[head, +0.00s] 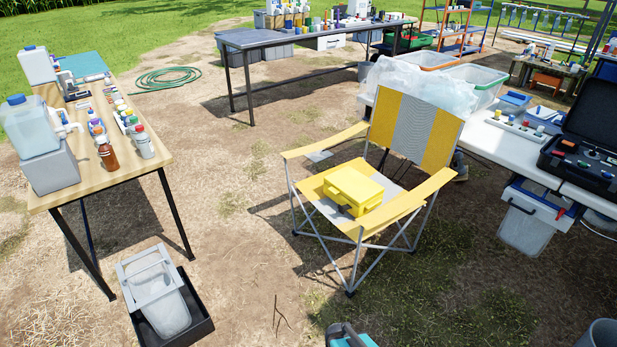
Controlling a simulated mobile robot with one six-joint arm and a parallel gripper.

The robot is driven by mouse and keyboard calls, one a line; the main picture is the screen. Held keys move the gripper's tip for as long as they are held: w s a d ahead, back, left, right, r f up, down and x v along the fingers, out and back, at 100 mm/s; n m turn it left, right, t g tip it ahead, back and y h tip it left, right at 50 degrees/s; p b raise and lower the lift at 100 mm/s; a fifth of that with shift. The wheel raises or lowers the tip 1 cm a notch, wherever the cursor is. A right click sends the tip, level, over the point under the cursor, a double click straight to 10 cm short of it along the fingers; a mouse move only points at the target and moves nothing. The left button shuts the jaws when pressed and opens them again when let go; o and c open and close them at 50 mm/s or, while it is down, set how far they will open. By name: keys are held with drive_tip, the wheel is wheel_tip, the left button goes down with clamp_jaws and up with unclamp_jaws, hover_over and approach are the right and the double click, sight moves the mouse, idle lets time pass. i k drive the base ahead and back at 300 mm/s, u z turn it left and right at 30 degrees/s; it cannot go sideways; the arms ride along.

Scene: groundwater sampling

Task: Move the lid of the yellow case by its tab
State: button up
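The yellow case (352,188) sits on the seat of a yellow and grey folding chair (408,203) in the head view. Its lid (354,184) is on top and looks closed. A small dark part (344,209) shows at the case's near side; I cannot tell whether it is the tab. My gripper is not visible in this view.
A wooden table (150,165) with bottles stands left, above a black tray (203,325) holding a clear container. A white table (478,135) with an open black case (590,125) stands right. A teal and grey object (350,337) is cut off at the bottom. Bare ground lies left of the chair.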

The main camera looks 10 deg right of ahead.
sight(360, 189)
drive_tip(key=u, duration=0.5)
drive_tip(key=i, duration=0.8)
drive_tip(key=u, duration=0.6)
drive_tip(key=i, duration=0.85)
drive_tip(key=u, duration=0.3)
